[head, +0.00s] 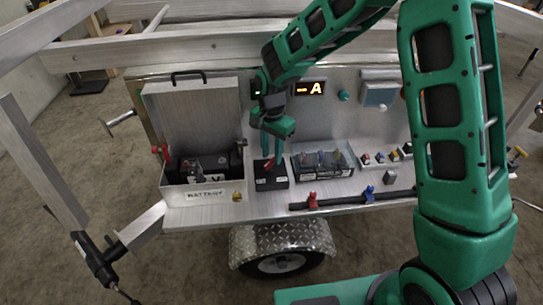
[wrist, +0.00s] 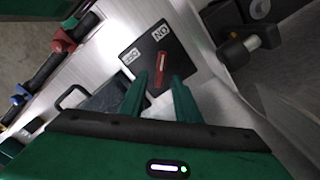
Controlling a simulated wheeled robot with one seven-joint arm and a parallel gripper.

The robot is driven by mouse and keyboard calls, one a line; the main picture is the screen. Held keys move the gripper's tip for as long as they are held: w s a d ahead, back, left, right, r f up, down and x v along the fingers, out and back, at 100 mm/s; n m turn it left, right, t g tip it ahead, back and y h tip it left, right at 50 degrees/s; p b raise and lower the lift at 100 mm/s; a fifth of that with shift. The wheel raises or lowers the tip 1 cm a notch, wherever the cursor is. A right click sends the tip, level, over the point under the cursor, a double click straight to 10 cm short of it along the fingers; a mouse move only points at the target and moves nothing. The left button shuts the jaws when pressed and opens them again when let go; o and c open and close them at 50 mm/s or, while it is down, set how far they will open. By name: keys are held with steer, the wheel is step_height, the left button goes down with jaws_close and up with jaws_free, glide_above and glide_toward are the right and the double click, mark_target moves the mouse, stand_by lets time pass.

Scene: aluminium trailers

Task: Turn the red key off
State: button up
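The red key (wrist: 160,70) sits on a black switch plate (wrist: 146,47) with two white labels. One label reads ON, upside down in the wrist view, and the key's far end points toward it; the smaller label beside it seems to read OFF. My gripper (wrist: 159,82) is open, with one green finger on each side of the key and a gap visible on both sides. In the head view my gripper (head: 272,158) points down over the black switch box (head: 271,182), and the red key (head: 268,164) shows partly behind the fingers.
An open metal battery box (head: 205,193) stands left of the switch. A clear-covered box (head: 322,162) stands close on its right. Red (head: 312,200) and blue (head: 369,194) clamps sit on a dark bar along the front edge. A lit display (head: 310,88) is on the back panel.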

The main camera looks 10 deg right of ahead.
steer(key=shift+f, duration=0.75)
steer(key=shift+c, duration=0.6)
jaws_close()
